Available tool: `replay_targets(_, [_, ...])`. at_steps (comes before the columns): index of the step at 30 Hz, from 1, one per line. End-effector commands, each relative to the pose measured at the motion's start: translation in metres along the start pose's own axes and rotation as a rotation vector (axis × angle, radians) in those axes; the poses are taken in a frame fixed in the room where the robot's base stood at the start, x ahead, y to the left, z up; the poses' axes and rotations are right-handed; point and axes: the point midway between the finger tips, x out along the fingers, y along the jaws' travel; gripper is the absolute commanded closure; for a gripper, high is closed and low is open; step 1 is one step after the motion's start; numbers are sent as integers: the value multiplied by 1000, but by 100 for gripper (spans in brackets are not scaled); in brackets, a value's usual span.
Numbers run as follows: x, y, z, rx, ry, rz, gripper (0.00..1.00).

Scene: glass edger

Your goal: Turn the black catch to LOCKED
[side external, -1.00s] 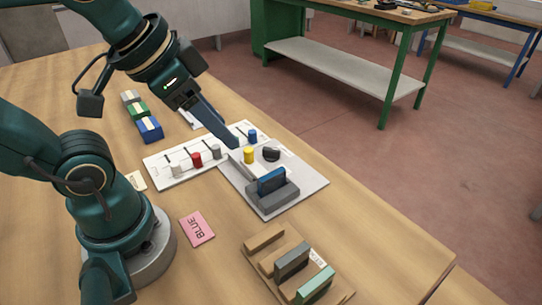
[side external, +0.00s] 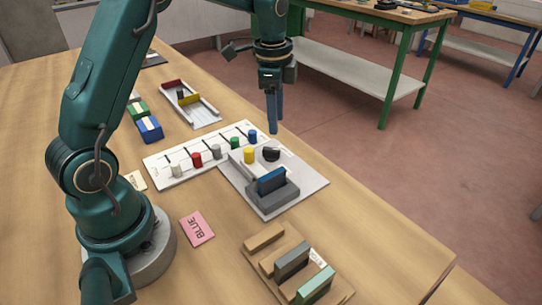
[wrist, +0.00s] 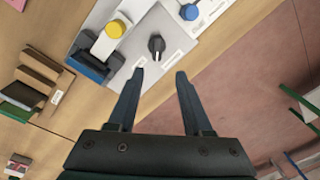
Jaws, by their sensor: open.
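The black catch (side external: 271,154) is a round knob with a raised grip on the grey plate (side external: 310,181). A yellow knob (side external: 249,155) and a blue block (side external: 271,181) in a grey holder share the plate.
A white panel (side external: 160,165) with several coloured knobs adjoins the plate. A wooden rack (side external: 262,270) with upright blocks stands in front, and a pink card marked BLUE (side external: 197,229) lies near my base. The table right of the plate is clear.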

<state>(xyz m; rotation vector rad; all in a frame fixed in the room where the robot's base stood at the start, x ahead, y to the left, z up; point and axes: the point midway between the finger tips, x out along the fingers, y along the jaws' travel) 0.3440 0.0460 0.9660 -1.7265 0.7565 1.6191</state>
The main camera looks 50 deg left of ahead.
Motion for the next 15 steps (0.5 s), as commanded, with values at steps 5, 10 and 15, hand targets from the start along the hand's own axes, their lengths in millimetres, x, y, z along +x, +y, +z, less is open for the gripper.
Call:
replay_targets(5, [27, 1, 9, -26, -30, 64, 50])
replay_targets(10, [44, 2, 12, -32, -34, 73, 50])
replay_targets(15, [66, 4, 13, -32, -34, 72, 50])
